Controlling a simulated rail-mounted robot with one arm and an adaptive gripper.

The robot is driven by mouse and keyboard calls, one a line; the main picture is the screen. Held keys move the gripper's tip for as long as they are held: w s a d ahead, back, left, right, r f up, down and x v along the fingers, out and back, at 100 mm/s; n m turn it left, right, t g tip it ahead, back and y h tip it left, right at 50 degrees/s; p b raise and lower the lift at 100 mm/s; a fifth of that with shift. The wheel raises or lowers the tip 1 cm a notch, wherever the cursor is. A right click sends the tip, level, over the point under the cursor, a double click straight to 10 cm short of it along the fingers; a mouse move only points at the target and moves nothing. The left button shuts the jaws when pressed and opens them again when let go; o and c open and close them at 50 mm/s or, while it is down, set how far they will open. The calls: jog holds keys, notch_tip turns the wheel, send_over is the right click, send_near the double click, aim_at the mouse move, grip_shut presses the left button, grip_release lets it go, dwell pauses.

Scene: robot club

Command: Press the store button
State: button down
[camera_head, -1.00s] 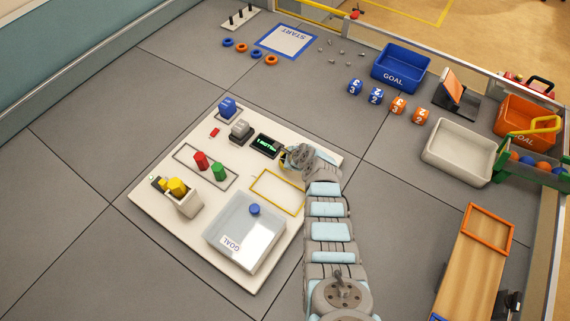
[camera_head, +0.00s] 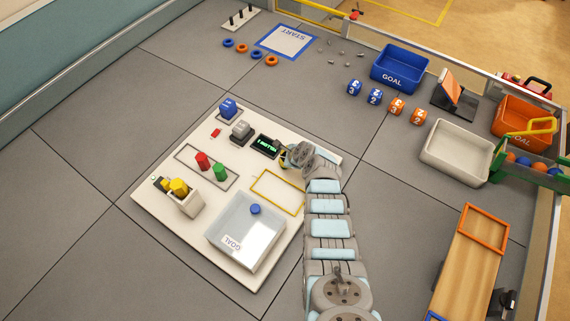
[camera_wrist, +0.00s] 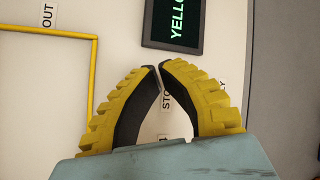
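My gripper (camera_wrist: 158,68) has its yellow-and-black fingertips together, with an empty gap between the fingers behind them. It is over the white board (camera_head: 228,262), just right of the small black display (camera_head: 265,146). In the wrist view the display (camera_wrist: 173,22) shows green text starting "YELLO" and lies just beyond the fingertips. A label starting "STO" (camera_wrist: 166,99) shows between the fingers, partly covered by the right one. The store button itself cannot be made out; the fingers hide the surface beside the label. I cannot tell whether the tips touch the board.
A yellow outlined area (camera_head: 254,192) with an "OUT" label (camera_wrist: 48,16) lies near the gripper. The board also carries a clear GOAL box (camera_head: 222,246), red (camera_head: 202,160) and green (camera_head: 220,171) pieces, and a blue piece (camera_head: 229,107). Grey floor surrounds the board.

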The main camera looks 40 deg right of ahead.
jog(key=shift+r+p, duration=2.45)
jog(key=shift+r, duration=0.1)
jog(key=shift+f, duration=0.1)
jog(key=shift+w, duration=0.15)
